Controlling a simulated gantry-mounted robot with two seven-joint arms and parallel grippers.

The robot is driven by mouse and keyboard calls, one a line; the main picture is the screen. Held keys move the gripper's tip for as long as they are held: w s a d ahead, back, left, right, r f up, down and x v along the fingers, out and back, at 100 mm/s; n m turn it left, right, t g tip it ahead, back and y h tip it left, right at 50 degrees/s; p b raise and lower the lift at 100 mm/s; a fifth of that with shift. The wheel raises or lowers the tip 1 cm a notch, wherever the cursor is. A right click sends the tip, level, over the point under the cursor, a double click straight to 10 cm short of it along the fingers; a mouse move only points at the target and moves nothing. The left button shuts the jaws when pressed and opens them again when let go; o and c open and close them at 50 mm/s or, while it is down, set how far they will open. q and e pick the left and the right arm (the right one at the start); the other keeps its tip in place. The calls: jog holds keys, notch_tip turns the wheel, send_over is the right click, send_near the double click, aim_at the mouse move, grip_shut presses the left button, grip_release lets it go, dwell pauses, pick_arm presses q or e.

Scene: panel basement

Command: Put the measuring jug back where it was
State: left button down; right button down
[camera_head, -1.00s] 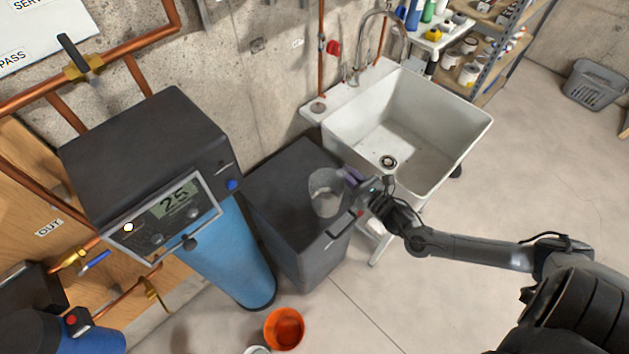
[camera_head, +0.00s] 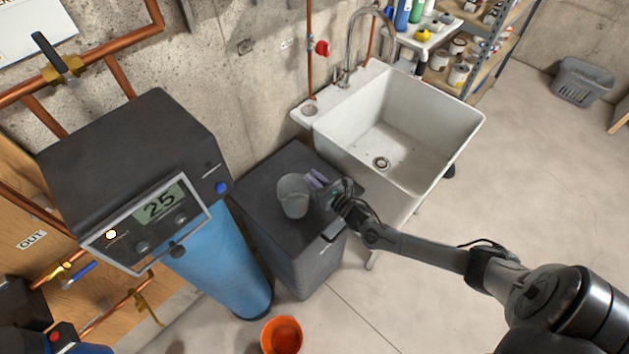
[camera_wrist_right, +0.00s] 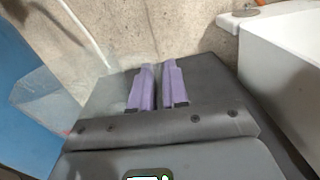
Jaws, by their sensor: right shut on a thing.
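The measuring jug (camera_head: 293,197) is a clear, greyish, see-through cup, upright over the dark lid of the grey tank (camera_head: 270,165). I cannot tell whether its base touches the lid. My right gripper (camera_head: 314,180) comes in from the right and is shut on the jug at its right side. In the right wrist view its purple fingers (camera_wrist_right: 158,85) are almost together, and the see-through jug (camera_wrist_right: 50,108) shows at the left. The part of the jug between the fingers is hard to make out. My left gripper is not in view.
A blue softener with a black head (camera_head: 140,165) stands close left of the tank. A white sink (camera_head: 440,150) adjoins it at the right. An orange bucket (camera_head: 281,335) stands on the floor in front. Bare floor lies at the right.

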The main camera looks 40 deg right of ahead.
jog(key=shift+f, duration=0.3)
jog(key=shift+f, duration=0.2)
jog(key=c, duration=1.1)
grip_release()
